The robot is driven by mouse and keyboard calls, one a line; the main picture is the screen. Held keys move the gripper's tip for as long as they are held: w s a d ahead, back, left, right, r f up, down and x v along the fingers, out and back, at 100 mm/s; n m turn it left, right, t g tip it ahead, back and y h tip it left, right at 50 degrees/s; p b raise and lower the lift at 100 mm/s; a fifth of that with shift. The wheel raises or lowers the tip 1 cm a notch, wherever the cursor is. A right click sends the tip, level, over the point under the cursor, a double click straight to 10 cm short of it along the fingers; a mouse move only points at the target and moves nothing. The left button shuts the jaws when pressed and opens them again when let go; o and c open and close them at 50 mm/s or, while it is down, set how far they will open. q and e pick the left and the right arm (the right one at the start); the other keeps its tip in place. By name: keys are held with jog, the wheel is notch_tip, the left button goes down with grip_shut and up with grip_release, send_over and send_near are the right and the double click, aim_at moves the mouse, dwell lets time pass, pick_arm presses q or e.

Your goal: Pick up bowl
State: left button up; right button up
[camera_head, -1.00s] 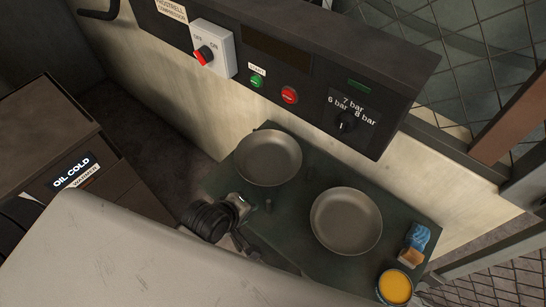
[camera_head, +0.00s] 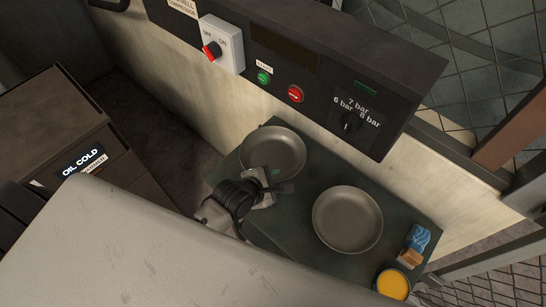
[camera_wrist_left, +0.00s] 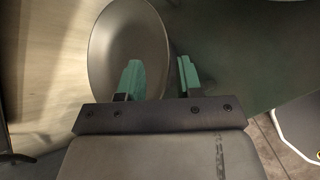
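Two grey bowls rest on the dark green table (camera_head: 300,220). The left bowl (camera_head: 277,143) is farther back, and the right bowl (camera_head: 347,220) is nearer the front. My left gripper (camera_head: 279,180) is at the near edge of the left bowl and covers part of its rim. In the left wrist view the left bowl (camera_wrist_left: 118,45) lies ahead, and my left gripper (camera_wrist_left: 160,68) is open and empty. The bowl's right rim appears in the gap between the fingers. I cannot tell whether the fingers touch it. My right gripper is not in view.
A tin with yellow contents (camera_head: 393,284) and a blue sponge-like item (camera_head: 415,242) stand at the table's right end. A control panel (camera_head: 300,75) with a red-knob switch (camera_head: 212,50) overhangs behind the table. A brown cabinet (camera_head: 60,130) stands at the left.

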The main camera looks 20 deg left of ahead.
aim_at(289, 176)
pick_arm(q)
jog(key=shift+s+f+p+x, duration=0.1)
jog(key=shift+p+x, duration=0.15)
jog(key=shift+x, duration=1.05)
jog(key=shift+s+f+p+x, duration=0.15)
jog(key=shift+p+x, duration=0.1)
jog(key=shift+x, duration=1.05)
jog(key=shift+r, duration=0.1)
grip_shut()
